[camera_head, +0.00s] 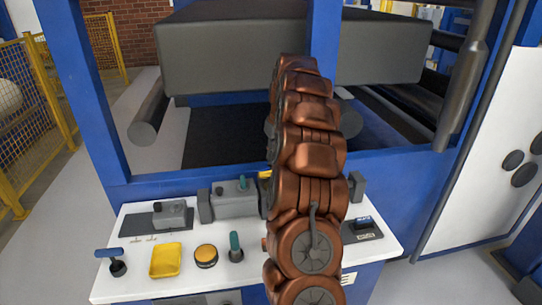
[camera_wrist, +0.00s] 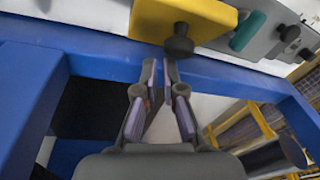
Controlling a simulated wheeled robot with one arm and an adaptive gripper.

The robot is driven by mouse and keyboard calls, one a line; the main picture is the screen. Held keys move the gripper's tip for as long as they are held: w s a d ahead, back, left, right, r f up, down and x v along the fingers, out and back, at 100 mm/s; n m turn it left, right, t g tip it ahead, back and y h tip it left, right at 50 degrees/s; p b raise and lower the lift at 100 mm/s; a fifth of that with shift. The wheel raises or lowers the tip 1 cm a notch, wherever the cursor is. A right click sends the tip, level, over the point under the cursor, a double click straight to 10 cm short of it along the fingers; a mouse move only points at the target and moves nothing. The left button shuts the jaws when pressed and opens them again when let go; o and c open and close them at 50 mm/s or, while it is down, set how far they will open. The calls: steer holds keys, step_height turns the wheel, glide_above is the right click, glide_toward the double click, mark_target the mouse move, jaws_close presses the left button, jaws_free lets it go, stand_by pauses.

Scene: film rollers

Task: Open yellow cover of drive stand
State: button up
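The yellow cover (camera_wrist: 218,22) sits on a grey control unit at the top of the wrist view, with a dark round knob (camera_wrist: 180,42) at its near edge. In the head view only a small yellow piece (camera_head: 264,175) shows beside my copper-coloured arm, which hides most of it. My gripper (camera_wrist: 160,66) points toward the cover from just below the knob in the wrist view. Its fingertips are close together with nothing seen between them, and they appear apart from the cover. The gripper is hidden behind my arm in the head view.
A white panel (camera_head: 135,284) holds a yellow tray-like piece (camera_head: 165,261), a round yellow-topped button (camera_head: 206,255), and levers. Blue frame posts (camera_head: 80,80) and a large grey roller block (camera_head: 290,50) stand behind. A yellow fence (camera_head: 40,100) is at left.

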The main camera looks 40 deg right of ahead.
steer(key=shift+o, duration=0.8)
steer(key=shift+w+a+r, duration=0.1)
steer(key=shift+w+a, duration=0.1)
steer(key=shift+a, duration=0.1)
steer(key=o, duration=0.6)
steer(key=shift+r, duration=0.15)
steer(key=r, duration=0.3)
steer(key=s+r, duration=0.1)
steer(key=r, duration=0.3)
steer(key=s+d+r, duration=0.1)
steer(key=r, duration=0.3)
steer(key=shift+r, duration=0.15)
steer(key=shift+a+r, duration=0.15)
